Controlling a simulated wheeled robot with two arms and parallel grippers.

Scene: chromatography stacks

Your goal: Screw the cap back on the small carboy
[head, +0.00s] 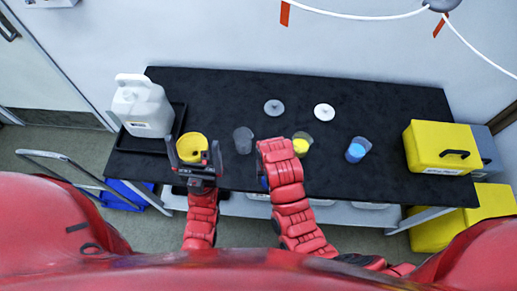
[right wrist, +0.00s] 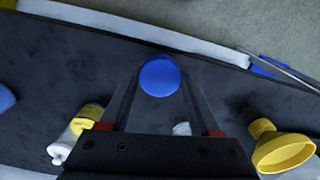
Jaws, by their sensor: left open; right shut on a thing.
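A white carboy (head: 140,108) with a handle stands upright at the table's left end; I cannot see its mouth clearly. A round blue cap (right wrist: 159,74) sits between the fingertips of my right gripper (right wrist: 159,88), which is shut on it. The funnel also shows in the right wrist view (right wrist: 283,150).
The carboy's black tray (head: 178,120) is at the left. A yellow case (head: 437,149) stands right.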

